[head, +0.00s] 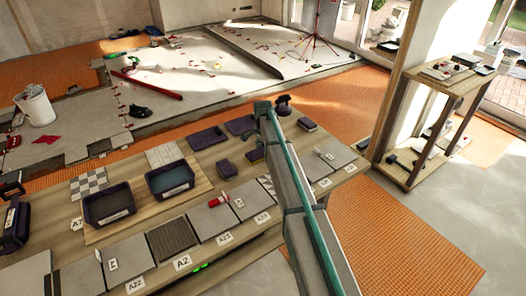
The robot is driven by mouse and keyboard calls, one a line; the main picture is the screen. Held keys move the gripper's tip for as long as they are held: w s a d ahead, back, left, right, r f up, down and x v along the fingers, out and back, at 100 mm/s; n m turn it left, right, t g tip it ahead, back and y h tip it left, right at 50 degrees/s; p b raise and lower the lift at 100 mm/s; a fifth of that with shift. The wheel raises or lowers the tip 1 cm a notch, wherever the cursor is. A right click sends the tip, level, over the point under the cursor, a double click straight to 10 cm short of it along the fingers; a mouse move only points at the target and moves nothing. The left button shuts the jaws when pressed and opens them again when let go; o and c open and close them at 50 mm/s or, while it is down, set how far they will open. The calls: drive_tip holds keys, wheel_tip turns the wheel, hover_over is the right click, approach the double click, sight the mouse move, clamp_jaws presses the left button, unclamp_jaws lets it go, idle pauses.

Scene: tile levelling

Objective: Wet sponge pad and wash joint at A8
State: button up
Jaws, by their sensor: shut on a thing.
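My arm rises from the bottom right of the bench to a dark joint (283,103) above its far edge. My gripper cannot be made out; it may be behind the arm. Two dark tubs stand on the wooden bench: one (108,222) at left and one (171,196) with a bluish inside. I cannot tell which is the sponge pad. I cannot make out a label A8 or its joint; a tag reading A7 (77,224) stands at left.
Grey tiles (212,222) with tags line the bench's front edge. Checked tiles (89,184) lie behind the left tub. A wooden shelf unit (438,120) stands at right. A white bucket (35,106) stands at far left. Orange matting (400,240) covers the floor at right.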

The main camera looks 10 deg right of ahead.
drive_tip(key=shift+c, duration=0.9)
drive_tip(key=o, duration=1.3)
drive_tip(key=shift+c, duration=0.2)
drive_tip(key=shift+r, duration=0.1)
